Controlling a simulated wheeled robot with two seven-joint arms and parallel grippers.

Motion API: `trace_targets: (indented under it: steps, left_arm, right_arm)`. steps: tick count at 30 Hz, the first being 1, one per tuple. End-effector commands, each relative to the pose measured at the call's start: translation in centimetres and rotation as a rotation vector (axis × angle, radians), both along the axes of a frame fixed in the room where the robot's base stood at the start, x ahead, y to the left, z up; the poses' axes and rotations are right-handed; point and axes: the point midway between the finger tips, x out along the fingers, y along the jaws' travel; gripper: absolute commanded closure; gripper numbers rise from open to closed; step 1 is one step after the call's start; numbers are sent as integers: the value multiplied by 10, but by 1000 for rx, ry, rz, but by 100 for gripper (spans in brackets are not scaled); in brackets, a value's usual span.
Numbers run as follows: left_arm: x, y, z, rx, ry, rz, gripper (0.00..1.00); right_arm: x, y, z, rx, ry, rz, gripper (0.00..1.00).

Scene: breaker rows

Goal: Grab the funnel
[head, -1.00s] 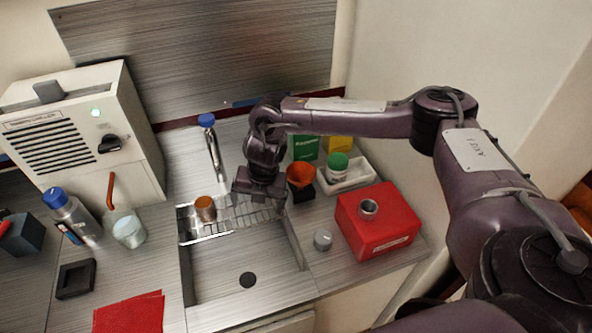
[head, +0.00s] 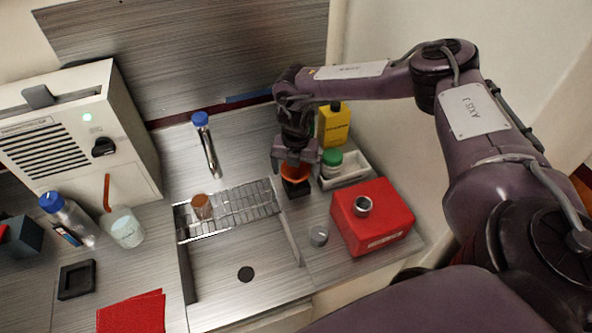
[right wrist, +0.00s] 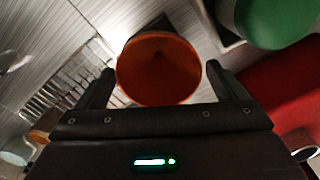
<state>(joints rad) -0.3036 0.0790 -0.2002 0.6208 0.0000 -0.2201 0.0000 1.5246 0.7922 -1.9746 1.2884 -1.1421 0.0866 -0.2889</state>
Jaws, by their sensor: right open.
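The orange funnel (head: 296,170) stands in a black holder (head: 296,188) right of the sink rack, and my right gripper partly hides it in the head view. In the right wrist view the funnel (right wrist: 158,68) shows its round mouth, between the two fingers. My right gripper (head: 295,165) is open above and around the funnel, one finger on each side. The right wrist view shows a gap between the funnel and the fingers (right wrist: 158,88). My left gripper is not in view.
A white tray (head: 352,182) with a green-lidded jar (head: 331,160) stands close on the right. A yellow bottle (head: 334,124) is behind. A red box (head: 372,218) is in front to the right. The sink rack (head: 240,207) holds a copper-coloured cup (head: 202,206).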

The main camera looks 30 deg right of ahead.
Motion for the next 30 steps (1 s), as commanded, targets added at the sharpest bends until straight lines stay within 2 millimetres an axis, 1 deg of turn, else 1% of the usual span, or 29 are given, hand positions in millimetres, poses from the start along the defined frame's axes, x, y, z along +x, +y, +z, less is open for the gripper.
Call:
trace_targets:
  steps: [3,9,10,18,21,30]
  left_arm:
    - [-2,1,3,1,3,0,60]
    - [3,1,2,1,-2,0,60]
    - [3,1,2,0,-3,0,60]
    - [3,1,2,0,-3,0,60]
    - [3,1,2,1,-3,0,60]
    - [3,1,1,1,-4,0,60]
  right_arm:
    - [0,0,-8,0,0,0,8]
    - [0,0,-10,1,-1,0,8]
    - [0,0,-9,1,-1,0,10]
    - [0,0,-9,1,-1,0,45]
    - [0,0,-9,1,-1,0,57]
    - [0,0,-7,1,-1,0,57]
